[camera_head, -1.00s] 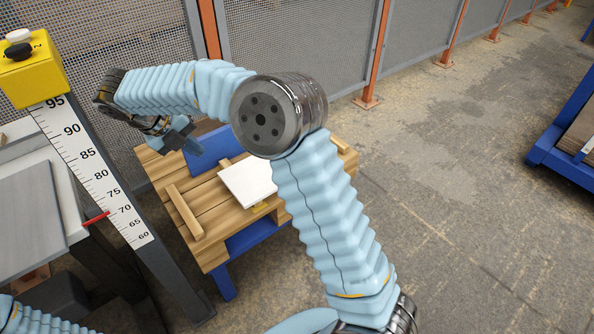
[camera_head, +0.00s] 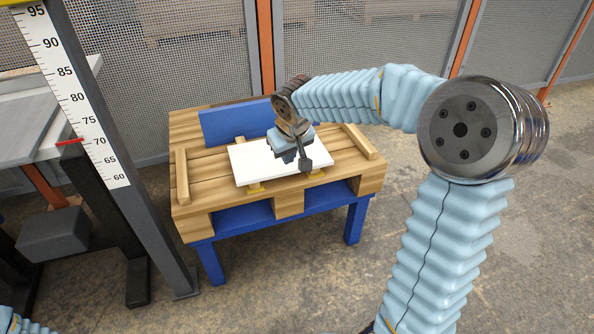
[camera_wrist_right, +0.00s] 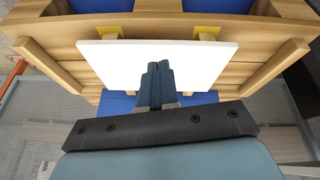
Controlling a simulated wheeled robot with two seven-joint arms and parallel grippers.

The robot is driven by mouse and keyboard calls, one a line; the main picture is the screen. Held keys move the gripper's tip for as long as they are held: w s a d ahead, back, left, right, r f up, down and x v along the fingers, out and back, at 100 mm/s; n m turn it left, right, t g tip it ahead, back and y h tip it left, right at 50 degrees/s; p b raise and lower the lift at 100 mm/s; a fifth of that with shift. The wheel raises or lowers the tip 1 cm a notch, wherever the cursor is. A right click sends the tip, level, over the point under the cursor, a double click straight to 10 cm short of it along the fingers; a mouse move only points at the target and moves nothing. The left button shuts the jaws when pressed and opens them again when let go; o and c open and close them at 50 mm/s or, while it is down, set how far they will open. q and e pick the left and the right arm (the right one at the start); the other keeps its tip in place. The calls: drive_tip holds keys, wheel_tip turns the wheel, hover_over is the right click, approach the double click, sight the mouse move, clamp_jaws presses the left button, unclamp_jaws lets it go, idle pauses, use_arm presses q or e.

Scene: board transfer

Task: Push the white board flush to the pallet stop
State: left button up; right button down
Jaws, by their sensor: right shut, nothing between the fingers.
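The white board (camera_head: 262,163) lies on the wooden pallet (camera_head: 195,218), across light wooden strips with yellow ends at its front edge. A blue upright panel (camera_head: 222,127) stands behind it, with some wood showing between them at the left. Wooden blocks lie along the left (camera_head: 182,178) and right (camera_head: 359,141) sides, apart from the board. My right gripper (camera_head: 304,163) is over the right half of the board. In the right wrist view its fingers (camera_wrist_right: 157,68) are together and empty in front of the board (camera_wrist_right: 205,60); contact cannot be told. My left gripper is out of view.
The pallet rests on a blue-legged stand (camera_head: 210,262). A dark post with a numbered scale (camera_head: 75,97) rises at the left beside a grey-topped table (camera_head: 30,130). A mesh fence (camera_head: 165,80) stands behind. The floor right of the stand is open.

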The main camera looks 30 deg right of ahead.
sight(283, 165)
drive_tip(key=shift+w+d+f+m+b, duration=0.2)
drive_tip(key=shift+f+m+b, duration=0.15)
drive_tip(key=shift+f+b, duration=0.65)
drive_tip(key=shift+w+d+f+m+b, duration=0.2)
drive_tip(key=shift+f+m+b, duration=0.25)
drive_tip(key=shift+f, duration=1.1)
drive_tip(key=shift+w+d+f+m+b, duration=0.25)
drive_tip(key=shift+f+b, duration=0.5)
drive_tip(key=shift+f, duration=0.5)
drive_tip(key=shift+w+d+p, duration=0.25)
drive_tip(key=shift+w+p, duration=0.3)
drive_tip(key=shift+w, duration=0.65)
drive_tip(key=shift+w+d+p, duration=0.3)
drive_tip(key=shift+w+p, duration=0.3)
drive_tip(key=shift+w, duration=0.6)
drive_tip(key=shift+w+d+p, duration=0.25)
drive_tip(key=shift+w+p, duration=0.3)
drive_tip(key=shift+w, duration=0.65)
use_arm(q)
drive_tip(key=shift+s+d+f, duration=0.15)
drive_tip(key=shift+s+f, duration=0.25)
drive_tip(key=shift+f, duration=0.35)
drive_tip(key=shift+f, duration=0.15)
use_arm(e)
drive_tip(key=shift+s, duration=0.15)
